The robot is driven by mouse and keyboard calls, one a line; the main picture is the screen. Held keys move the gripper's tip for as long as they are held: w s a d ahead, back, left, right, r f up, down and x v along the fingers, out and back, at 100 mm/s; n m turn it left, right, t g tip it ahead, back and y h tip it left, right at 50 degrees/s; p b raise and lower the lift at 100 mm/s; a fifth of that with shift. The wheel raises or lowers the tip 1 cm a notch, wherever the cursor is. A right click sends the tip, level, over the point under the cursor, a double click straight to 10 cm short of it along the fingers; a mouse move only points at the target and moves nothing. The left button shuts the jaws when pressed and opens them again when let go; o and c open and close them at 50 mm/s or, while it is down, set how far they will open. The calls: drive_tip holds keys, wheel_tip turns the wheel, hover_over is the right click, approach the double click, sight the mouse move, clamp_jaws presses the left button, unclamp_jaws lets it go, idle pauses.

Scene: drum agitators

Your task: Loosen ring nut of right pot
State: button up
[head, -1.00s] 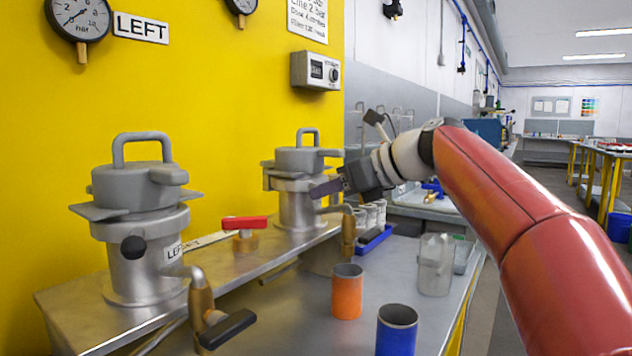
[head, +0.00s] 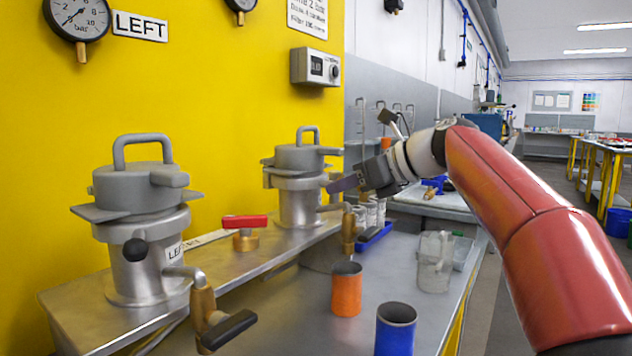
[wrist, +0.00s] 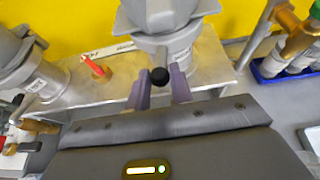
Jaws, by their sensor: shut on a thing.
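The right pot (head: 299,205) is a grey metal vessel with a looped lid handle, standing on the metal shelf by the yellow wall. Its ring nut (head: 296,182) sits below the lid, with a flat lug at the left. My gripper (head: 334,186) is at the pot's right side in the head view. In the wrist view, my two purple fingers (wrist: 159,88) are on either side of a black knob (wrist: 160,77) in front of the right pot (wrist: 182,55). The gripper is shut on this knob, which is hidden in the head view.
The left pot (head: 145,272) stands nearer, with its own black knob (head: 134,249). A red-handled valve (head: 244,222) is between the pots. Brass taps, an orange cup (head: 346,290), a blue cup (head: 395,330) and a clear jug (head: 435,262) are in front.

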drive_tip(key=shift+w+d, duration=0.6)
drive_tip(key=shift+w, duration=0.2)
drive_tip(key=shift+w+d, duration=0.45)
drive_tip(key=shift+w, duration=0.3)
drive_tip(key=shift+o, duration=0.2)
drive_tip(key=shift+w+d, duration=0.25)
drive_tip(key=shift+w, duration=0.6)
